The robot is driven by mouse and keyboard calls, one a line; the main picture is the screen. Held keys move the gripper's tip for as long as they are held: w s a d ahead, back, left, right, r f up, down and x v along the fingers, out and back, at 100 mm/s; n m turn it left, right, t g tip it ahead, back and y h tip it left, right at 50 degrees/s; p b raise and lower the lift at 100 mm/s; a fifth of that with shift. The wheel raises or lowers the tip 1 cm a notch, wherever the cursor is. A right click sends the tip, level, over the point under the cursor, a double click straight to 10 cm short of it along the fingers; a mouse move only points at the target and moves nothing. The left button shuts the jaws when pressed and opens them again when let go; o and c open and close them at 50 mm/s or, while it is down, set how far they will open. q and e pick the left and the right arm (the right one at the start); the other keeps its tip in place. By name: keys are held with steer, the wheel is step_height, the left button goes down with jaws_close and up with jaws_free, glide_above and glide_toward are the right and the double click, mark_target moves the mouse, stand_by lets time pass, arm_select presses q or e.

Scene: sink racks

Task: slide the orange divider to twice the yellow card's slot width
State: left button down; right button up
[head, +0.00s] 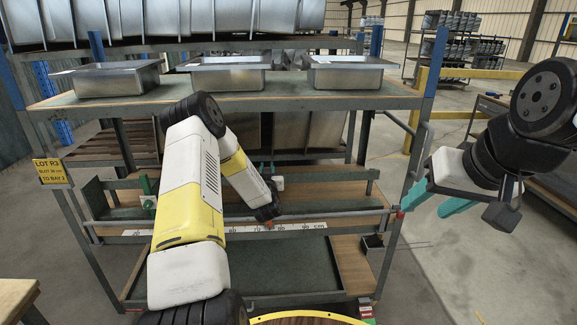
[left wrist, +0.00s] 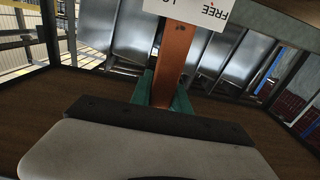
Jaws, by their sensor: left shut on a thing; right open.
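The yellow card (head: 49,171) hangs at the rack's left post; it reads "LOT R3", a slot width that looks like 36 cm, and "TO BAY 2". The orange divider (left wrist: 175,57) stands upright in the left wrist view, with a white sign (left wrist: 200,12) reading "FREE" near its top. My left gripper (left wrist: 163,93) is shut on the divider. In the head view my left forearm hides most of the divider. A white scale strip (head: 295,228) marked in cm runs along the shelf's front edge, its middle partly covered by my arm. My right gripper (head: 436,199) is open and empty, right of the rack.
Several metal pans (head: 225,77) stand on the upper shelf above my left arm. A green upright piece (head: 146,186) stands at the lower shelf's left. The rack's right post (head: 416,140) is close to my right gripper. A small dark box (head: 373,245) is at lower right.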

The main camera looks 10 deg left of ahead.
arm_select(q)
steer(key=s+a, duration=0.4)
steer(key=a, duration=1)
steer(key=shift+a, duration=0.4)
steer(key=shift+s, duration=0.1)
steer(key=c, duration=1.2)
jaws_free()
steer(key=shift+c, duration=0.2)
steer(key=shift+s+d, duration=0.1)
steer(key=v, duration=0.7)
steer(key=shift+s, duration=0.3)
steer(key=shift+s+d, duration=0.1)
